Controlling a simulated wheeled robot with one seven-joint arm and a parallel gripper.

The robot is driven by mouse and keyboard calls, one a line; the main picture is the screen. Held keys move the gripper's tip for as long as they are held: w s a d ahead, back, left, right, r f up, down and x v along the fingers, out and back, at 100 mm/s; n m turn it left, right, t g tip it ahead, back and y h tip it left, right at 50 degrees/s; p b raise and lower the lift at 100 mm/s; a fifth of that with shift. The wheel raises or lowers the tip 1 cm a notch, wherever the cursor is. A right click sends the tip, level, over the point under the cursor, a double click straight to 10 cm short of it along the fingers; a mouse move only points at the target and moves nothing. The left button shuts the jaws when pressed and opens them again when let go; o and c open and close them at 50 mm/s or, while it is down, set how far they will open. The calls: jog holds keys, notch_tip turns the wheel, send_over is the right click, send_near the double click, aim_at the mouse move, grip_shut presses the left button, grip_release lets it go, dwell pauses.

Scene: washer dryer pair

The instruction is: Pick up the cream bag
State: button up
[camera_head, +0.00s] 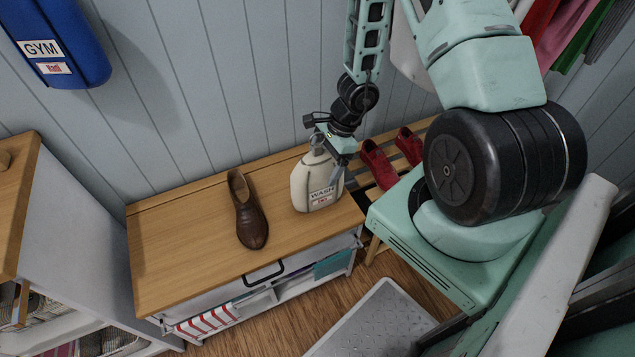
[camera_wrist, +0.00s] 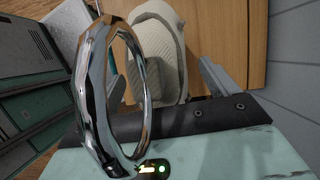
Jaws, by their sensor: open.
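The cream bag (camera_head: 312,188), labelled WASH, stands upright on the wooden bench top, near its right end. A metal ring (camera_head: 316,141) shows at its top. My gripper (camera_head: 338,172) points down at the bag's upper right side and overlaps it; I cannot tell whether it touches. In the wrist view, the bag's pale ribbed surface (camera_wrist: 157,60) lies ahead between the open fingers (camera_wrist: 165,85). A large chrome ring (camera_wrist: 95,85) stands close to the camera and hides much of the left finger.
A brown shoe (camera_head: 246,210) lies on the bench (camera_head: 175,235) left of the bag. Red shoes (camera_head: 378,165) sit on a slatted rack to the right. A blue GYM bag (camera_head: 60,40) hangs on the wall at upper left. The bench's left part is clear.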

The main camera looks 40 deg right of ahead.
jog(key=c, duration=1.7)
jog(key=shift+r, duration=0.1)
jog(key=shift+c, duration=0.2)
